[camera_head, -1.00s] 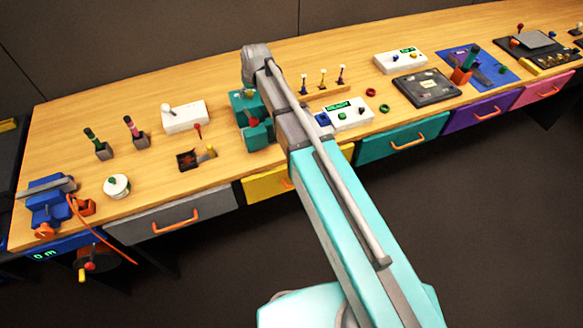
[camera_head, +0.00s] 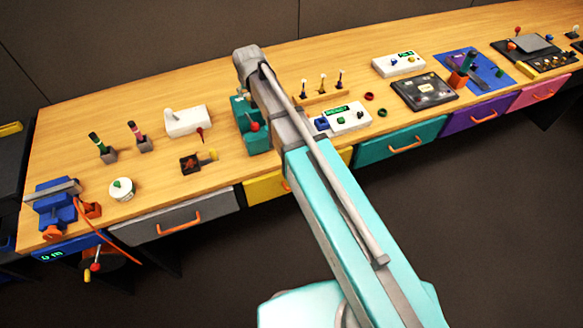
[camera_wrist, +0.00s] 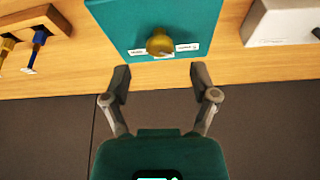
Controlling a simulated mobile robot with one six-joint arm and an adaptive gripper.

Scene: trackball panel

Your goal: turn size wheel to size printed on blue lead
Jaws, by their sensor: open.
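A teal box (camera_head: 258,141) with a red-balled lever stands on the bench, partly behind my arm. In the wrist view the teal box (camera_wrist: 115,22) shows a round yellow-brown knob (camera_wrist: 160,42) between two small white labels too small to read; I cannot tell for sure that this is the size wheel. My gripper (camera_wrist: 160,72) is open and empty, its fingertips apart from the knob. A blue lead (camera_wrist: 38,45) stands beside a yellow one in a wooden rack (camera_wrist: 50,14); its printed size is not readable. My fingers are not clearly seen in the head view.
A white box (camera_wrist: 282,22) stands to the right in the wrist view. In the head view, a white panel with a green display (camera_head: 341,117) stands right of my arm, and a white switch box (camera_head: 187,121) stands to the left.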

